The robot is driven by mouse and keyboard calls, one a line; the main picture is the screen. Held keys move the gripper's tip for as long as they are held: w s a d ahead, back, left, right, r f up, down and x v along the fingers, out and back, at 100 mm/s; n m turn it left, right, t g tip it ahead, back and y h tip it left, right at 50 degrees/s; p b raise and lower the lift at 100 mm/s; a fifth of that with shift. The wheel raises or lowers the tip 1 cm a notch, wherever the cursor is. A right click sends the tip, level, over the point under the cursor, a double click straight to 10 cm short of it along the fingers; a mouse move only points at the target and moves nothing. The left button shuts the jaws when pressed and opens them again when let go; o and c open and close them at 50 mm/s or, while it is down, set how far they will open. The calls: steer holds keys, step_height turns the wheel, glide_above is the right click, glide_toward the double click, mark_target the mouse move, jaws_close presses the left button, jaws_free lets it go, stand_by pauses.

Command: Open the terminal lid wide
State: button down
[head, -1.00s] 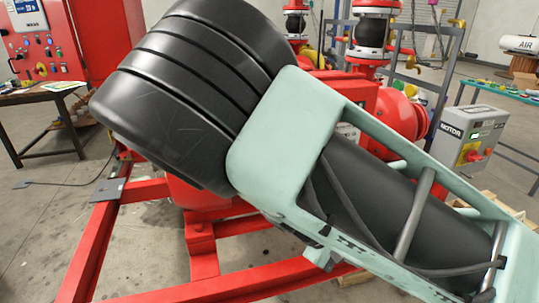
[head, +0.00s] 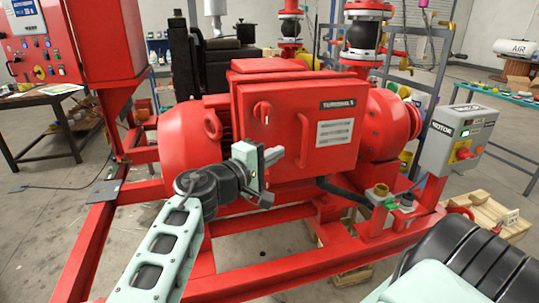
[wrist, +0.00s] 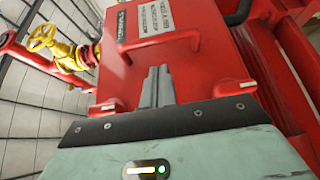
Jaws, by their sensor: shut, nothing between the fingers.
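The terminal box (head: 255,120) is a red box on the pump skid, in the middle of the head view. Its red lid (head: 340,152) carries a dark nameplate, a pale text label and an upright red bar handle. I cannot tell whether the lid is slightly ajar; it is not wide open. My gripper (head: 274,156) is at the lower left of the lid, fingers shut and empty.
A grey motor control box (head: 457,135) with a red switch stands at the right. Red skid rails (head: 285,277) run below. A yellow valve wheel (wrist: 42,38) shows at the left of the wrist view. Brass and black fittings (head: 382,192) lie right of the lid's lower edge.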

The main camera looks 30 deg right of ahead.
mark_target(293, 145)
steer(key=p+x, duration=0.1)
steer(key=x, duration=0.5)
steer(key=shift+d, duration=0.35)
